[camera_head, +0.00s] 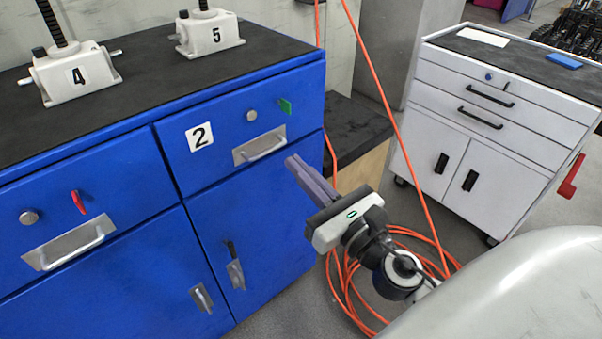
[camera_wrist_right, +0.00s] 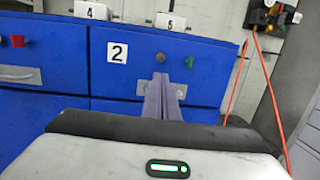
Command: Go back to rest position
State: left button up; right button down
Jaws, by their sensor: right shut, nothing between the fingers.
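My right gripper (camera_head: 291,164) is in front of the blue cabinet (camera_head: 265,220), near the drawer marked 2. Its fingers are together and empty, pointing at the cabinet. In the right wrist view the gripper (camera_wrist_right: 160,80) shows its two closed fingers in front of the same drawer, near the handle. I cannot tell how far the fingertips are from the drawer front. My left gripper is not in either view.
White screw jacks marked 4 (camera_head: 75,78) and 5 (camera_head: 210,32) stand on the cabinet's black top. A white tool cabinet (camera_head: 490,120) stands at the right. An orange hose (camera_head: 390,110) hangs down and coils on the floor behind my right arm.

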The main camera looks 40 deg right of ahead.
dwell(0.6)
jog(key=s+a+f+m+g, duration=0.1)
jog(key=s+f+m+g, duration=0.2)
jog(key=f+m, duration=0.65)
jog(key=s+a+f+m+g, duration=0.1)
jog(key=s+f+m+g, duration=0.15)
jog(key=f+m, duration=0.7)
jog(key=s+a+f+m+g+y, duration=0.2)
jog(key=s+a+f+m+g, duration=0.3)
jog(key=s+a+f+m, duration=0.4)
notch_tip(320, 180, down, 3)
jog(key=s+m, duration=0.1)
jog(key=m, duration=0.5)
jog(key=shift+a, duration=0.15)
jog(key=shift+f+g, duration=0.1)
jog(key=shift+g, duration=0.15)
